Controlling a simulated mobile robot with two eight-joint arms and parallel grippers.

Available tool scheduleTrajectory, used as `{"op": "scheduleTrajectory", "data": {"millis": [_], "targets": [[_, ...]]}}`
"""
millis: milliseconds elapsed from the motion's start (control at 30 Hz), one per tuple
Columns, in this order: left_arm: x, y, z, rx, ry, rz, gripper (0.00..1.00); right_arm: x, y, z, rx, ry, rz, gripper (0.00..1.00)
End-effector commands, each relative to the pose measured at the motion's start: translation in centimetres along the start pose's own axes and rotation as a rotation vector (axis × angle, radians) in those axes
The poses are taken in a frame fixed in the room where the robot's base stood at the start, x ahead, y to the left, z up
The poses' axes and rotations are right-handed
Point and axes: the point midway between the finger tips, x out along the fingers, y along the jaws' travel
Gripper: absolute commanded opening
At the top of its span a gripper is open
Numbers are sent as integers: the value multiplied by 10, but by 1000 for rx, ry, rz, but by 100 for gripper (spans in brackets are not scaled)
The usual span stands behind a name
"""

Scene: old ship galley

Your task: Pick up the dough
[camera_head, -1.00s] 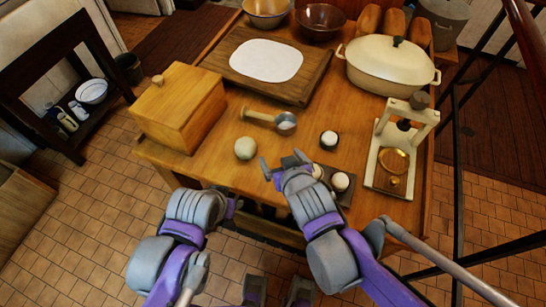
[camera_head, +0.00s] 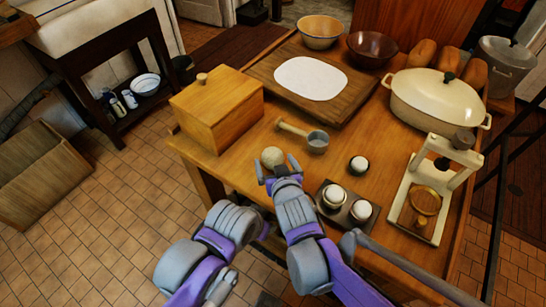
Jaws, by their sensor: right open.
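The dough (camera_head: 272,156) is a small pale ball on the wooden table, near its front edge. My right gripper (camera_head: 277,169) is open, and its fingertips are at the near side of the ball. The ball's lower part is partly covered by the gripper, and I cannot tell whether they touch. My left gripper (camera_head: 265,230) is low, in front of the table edge and away from the dough. Its fingers do not show clearly.
A wooden box (camera_head: 216,112) stands left of the dough and a scoop (camera_head: 316,142) lies behind it. A dark tray (camera_head: 347,208) with small round pots is to the right, beside a cream press (camera_head: 425,190). A board (camera_head: 345,103) with a white sheet lies behind.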

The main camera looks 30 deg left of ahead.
Motion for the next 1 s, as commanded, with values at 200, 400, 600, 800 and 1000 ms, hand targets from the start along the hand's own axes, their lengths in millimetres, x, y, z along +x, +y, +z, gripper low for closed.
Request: {"op": "scheduleTrajectory", "data": {"millis": [200,400,600,800,1000], "targets": [[1,0,1,0,0,0,50,32,2,1,0,0,1,100],[1,0,1,0,-1,0,50,45,2,1,-1,0,1,100],[1,0,1,0,-1,0,50,45,2,1,-1,0,1,98],[1,0,1,0,-1,0,50,45,2,1,-1,0,1,62],[1,0,1,0,-1,0,50,45,2,1,-1,0,1,26]]}}
